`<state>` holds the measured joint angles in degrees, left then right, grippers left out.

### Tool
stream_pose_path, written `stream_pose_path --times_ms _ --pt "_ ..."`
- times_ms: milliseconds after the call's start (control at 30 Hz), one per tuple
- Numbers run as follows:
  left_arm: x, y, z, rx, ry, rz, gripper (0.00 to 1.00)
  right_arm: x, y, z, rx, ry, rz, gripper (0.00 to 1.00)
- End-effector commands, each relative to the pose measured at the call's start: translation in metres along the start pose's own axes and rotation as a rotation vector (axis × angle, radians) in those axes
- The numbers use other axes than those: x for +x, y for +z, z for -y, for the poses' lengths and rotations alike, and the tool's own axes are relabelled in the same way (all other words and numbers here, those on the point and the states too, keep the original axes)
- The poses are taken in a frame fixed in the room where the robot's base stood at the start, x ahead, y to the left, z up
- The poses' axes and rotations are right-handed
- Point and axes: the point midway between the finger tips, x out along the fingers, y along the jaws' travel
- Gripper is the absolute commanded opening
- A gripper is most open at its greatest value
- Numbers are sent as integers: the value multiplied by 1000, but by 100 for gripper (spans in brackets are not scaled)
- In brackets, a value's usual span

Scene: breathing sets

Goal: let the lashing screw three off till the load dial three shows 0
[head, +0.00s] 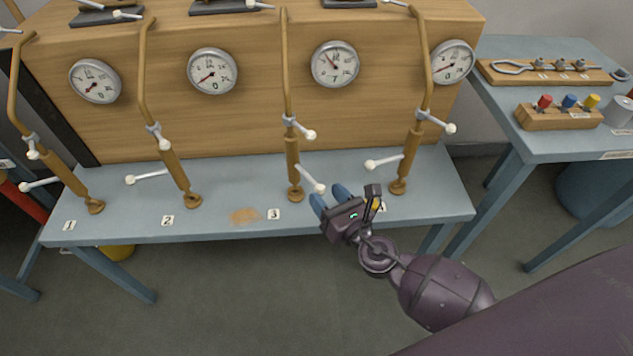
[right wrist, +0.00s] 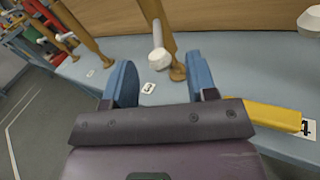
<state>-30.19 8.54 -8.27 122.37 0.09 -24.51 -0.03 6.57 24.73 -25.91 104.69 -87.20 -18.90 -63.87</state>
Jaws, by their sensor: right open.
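Lashing screw three (head: 293,160) is a brown rod standing on the blue bench behind the label 3, with a grey collar and white-knobbed handles. Its lower handle (head: 312,178) slants down to the right. Load dial three (head: 335,64) is round and white on the wooden front; its needle points up and slightly left, away from the 0 at the bottom. My right gripper (head: 329,197) is open at the bench's front edge, just short of the lower handle. In the right wrist view the handle's white knob (right wrist: 161,58) shows between the blue fingers, beyond their tips. My left gripper is not in view.
Screw four (head: 405,158) stands right of my right gripper, its white handle (head: 383,162) reaching left. Screw two (head: 175,165) stands to the left. A side table (head: 590,145) at the right holds a block with coloured knobs (head: 557,117). The floor before the bench is clear.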

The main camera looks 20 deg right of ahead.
Motion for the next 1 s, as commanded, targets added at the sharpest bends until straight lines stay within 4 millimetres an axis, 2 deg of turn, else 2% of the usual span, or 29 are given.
stream_pose_path --times_ms 100,300,733,1000 --pt "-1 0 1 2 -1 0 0 20 1 0 1 0 2 52" --pt "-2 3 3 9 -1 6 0 41 0 0 0 -1 0 52" --pt "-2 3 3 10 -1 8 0 48 -1 0 2 0 -1 52" --pt "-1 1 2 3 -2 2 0 48 -1 0 2 0 -1 11"
